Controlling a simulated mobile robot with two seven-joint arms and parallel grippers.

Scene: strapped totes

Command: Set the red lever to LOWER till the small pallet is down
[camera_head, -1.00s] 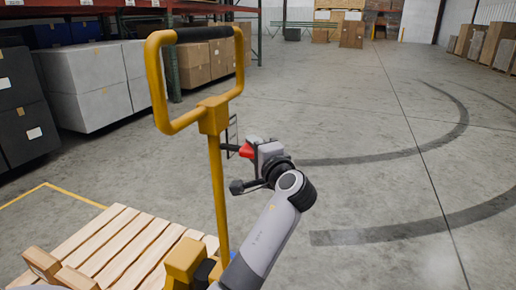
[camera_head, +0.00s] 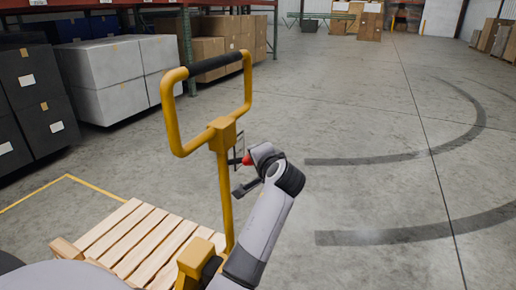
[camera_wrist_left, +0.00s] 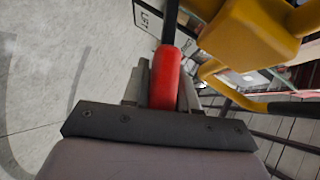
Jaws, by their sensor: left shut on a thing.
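The yellow pallet-jack handle (camera_head: 226,190) stands upright, slightly tilted, with a black grip bar on top. The red lever (camera_head: 246,159) sits just right of its post. In the left wrist view the red lever (camera_wrist_left: 166,78) lies between the fingers of my left gripper (camera_wrist_left: 163,92), on a black rod. A label reading LIFT (camera_wrist_left: 150,20) is beside the rod. In the head view my left gripper (camera_head: 252,160) is shut at the lever, and its fingers are mostly hidden. The small wooden pallet (camera_head: 148,240) is at the lower left; its height above the floor cannot be told.
Grey boxes (camera_head: 112,75) and dark bins (camera_head: 32,115) stand at the left. Cardboard boxes (camera_head: 212,50) are by the rack behind. A yellow floor line (camera_head: 35,195) runs near the pallet. The concrete floor at the right is clear, with dark curved marks.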

